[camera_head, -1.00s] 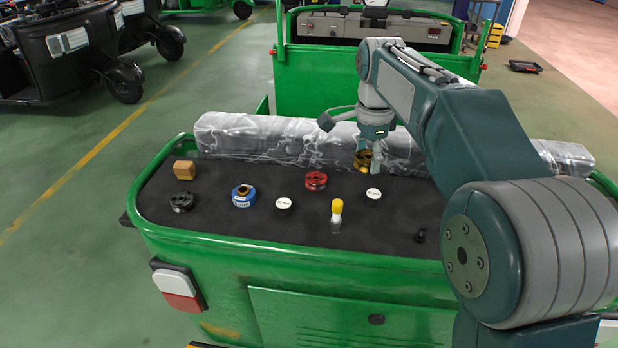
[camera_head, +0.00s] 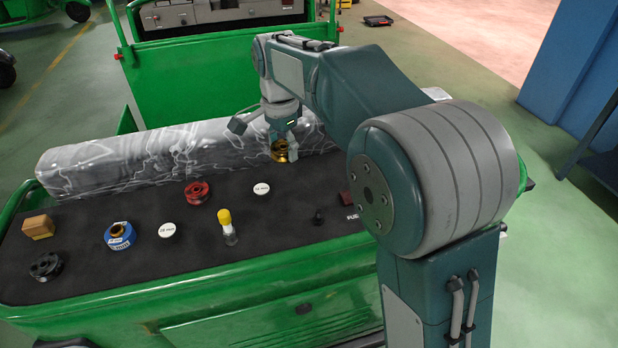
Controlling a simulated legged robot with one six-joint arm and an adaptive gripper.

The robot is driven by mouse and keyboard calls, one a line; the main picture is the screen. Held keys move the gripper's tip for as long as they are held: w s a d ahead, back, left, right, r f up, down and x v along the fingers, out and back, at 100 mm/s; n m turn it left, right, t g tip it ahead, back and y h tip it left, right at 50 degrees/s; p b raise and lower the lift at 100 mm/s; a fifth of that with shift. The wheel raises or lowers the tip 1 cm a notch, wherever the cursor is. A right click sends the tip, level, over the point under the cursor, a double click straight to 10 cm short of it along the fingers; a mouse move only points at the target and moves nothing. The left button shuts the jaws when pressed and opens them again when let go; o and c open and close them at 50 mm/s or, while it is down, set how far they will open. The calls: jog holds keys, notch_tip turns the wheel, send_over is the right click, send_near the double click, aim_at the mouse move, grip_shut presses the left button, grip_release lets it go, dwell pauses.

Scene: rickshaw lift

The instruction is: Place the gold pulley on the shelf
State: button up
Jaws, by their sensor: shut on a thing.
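The gold pulley (camera_head: 281,152) is held between the fingers of my gripper (camera_head: 283,148), above the far part of the black cart bed and in front of the wrapped roll. My gripper is shut on it and points down. The pulley looks raised off the bed. No shelf can be made out for certain; a dark blue structure with a flat edge (camera_head: 598,160) shows at the right edge of the view, partly cut off.
The black bed (camera_head: 285,212) of the green cart holds a red pulley (camera_head: 198,192), a blue-and-gold part (camera_head: 120,235), a black pulley (camera_head: 46,266), a wooden block (camera_head: 38,227) and a yellow-capped bottle (camera_head: 228,226). A grey wrapped roll (camera_head: 110,165) lies behind them. Green floor (camera_head: 560,270) is open at right.

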send_over(313, 186)
jog(key=f, duration=0.5)
jog(key=shift+a+f, duration=0.2)
jog(key=shift+a, duration=0.15)
jog(key=shift+d+f, duration=0.2)
jog(key=shift+f, duration=0.85)
jog(key=shift+d+f, duration=0.2)
jog(key=shift+f, duration=0.8)
jog(key=shift+f, duration=0.1)
jog(key=o, duration=1.2)
